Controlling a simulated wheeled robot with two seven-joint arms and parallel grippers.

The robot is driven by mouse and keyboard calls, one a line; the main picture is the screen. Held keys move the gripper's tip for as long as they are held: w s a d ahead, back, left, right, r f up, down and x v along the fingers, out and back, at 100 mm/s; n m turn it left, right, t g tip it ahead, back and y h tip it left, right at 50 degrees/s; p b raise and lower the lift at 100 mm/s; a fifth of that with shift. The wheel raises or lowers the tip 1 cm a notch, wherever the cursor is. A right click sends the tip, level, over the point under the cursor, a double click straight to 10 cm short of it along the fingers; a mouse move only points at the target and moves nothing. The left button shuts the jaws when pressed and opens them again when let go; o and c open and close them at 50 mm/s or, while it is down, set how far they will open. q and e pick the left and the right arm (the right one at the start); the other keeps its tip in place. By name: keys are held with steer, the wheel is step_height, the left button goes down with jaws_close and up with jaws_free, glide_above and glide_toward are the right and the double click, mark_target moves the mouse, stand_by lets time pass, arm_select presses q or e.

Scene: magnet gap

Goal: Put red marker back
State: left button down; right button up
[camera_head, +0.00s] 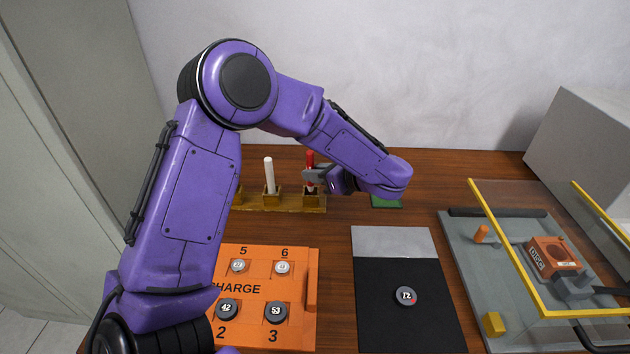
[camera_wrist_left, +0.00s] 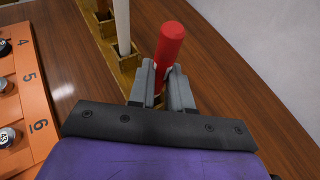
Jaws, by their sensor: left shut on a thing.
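The red marker (camera_head: 310,158) stands upright at the right end of the wooden holder (camera_head: 247,207), over or in its last socket. It also shows in the left wrist view (camera_wrist_left: 171,46), rising between the fingers. My left gripper (camera_head: 313,175) is shut on the red marker, with its fingers (camera_wrist_left: 166,88) around the lower part. The fingers hide where the marker meets the socket, so I cannot tell how deep it sits. A white marker (camera_head: 269,174) stands in the socket to the left. My right gripper is not in view.
An orange numbered board (camera_head: 309,262) with several round pieces lies in front. A black and grey mat (camera_head: 393,240) carries a disc marked 12 (camera_head: 404,296). A yellow-edged clear case (camera_head: 508,238) covers a device at the right. A green pad (camera_head: 386,202) lies behind the mat.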

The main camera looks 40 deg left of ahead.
arm_select(q)
step_height(320, 180, down, 3)
steer(key=shift+a+r+p, duration=0.1)
steer(key=shift+p, duration=0.35)
steer(key=shift+f, duration=0.3)
steer(key=c, duration=1.4)
jaws_free()
steer(key=o, duration=0.3)
steer(key=shift+o, duration=0.2)
steer(key=b+v, duration=0.2)
steer(key=v, duration=1)
steer(key=shift+b, duration=0.3)
steer(key=shift+r, duration=0.1)
